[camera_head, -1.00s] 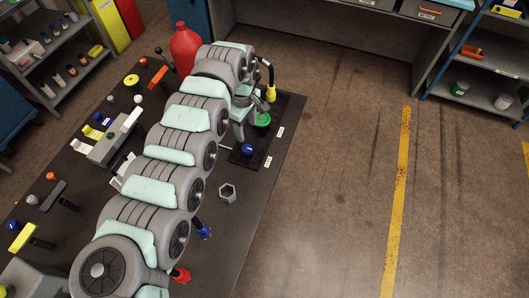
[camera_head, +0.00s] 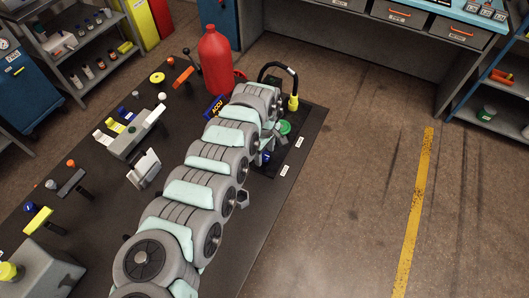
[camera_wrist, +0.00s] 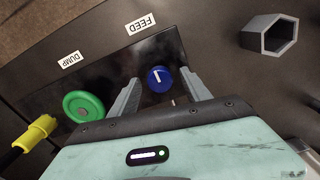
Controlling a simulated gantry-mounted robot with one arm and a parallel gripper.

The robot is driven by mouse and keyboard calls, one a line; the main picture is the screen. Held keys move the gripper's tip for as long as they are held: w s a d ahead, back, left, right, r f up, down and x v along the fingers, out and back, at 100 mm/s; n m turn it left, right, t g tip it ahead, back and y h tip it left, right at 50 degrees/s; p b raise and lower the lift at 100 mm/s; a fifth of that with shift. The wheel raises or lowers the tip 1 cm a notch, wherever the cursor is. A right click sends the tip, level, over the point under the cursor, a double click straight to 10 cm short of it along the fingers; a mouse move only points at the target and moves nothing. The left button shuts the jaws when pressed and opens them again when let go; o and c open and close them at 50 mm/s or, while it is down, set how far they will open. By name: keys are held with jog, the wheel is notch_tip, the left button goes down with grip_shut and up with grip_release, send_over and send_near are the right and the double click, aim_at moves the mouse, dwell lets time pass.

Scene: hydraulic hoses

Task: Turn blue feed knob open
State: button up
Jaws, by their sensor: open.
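The blue feed knob (camera_wrist: 158,79) sits on a black panel (camera_wrist: 105,50) beside the "FEED" label (camera_wrist: 141,25). It is round with a white pointer mark running roughly up-down in the wrist view. My gripper (camera_wrist: 158,75) is open, with one grey finger to each side of the knob. I cannot tell whether either finger touches it. In the head view, a bit of the blue knob (camera_head: 265,157) shows behind my arm, and the fingers are mostly hidden there.
A green knob (camera_wrist: 84,106) is by the "DUMP" label (camera_wrist: 70,60), left of my gripper. A yellow-ended black hose (camera_head: 293,102) stands close by. A grey hex socket (camera_wrist: 268,35) lies to the right. A red bottle (camera_head: 215,60) stands behind my arm.

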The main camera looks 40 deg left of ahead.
jog(key=shift+c, duration=0.6)
grip_shut()
jog(key=shift+r, duration=0.1)
jog(key=m+p, duration=0.3)
jog(key=shift+d+r, duration=0.1)
jog(key=m+p, duration=0.2)
jog(key=m, duration=0.5)
jog(key=m+p, duration=0.1)
jog(key=m, duration=0.1)
jog(key=shift+f+m, duration=0.2)
jog(key=shift+m, duration=2.8)
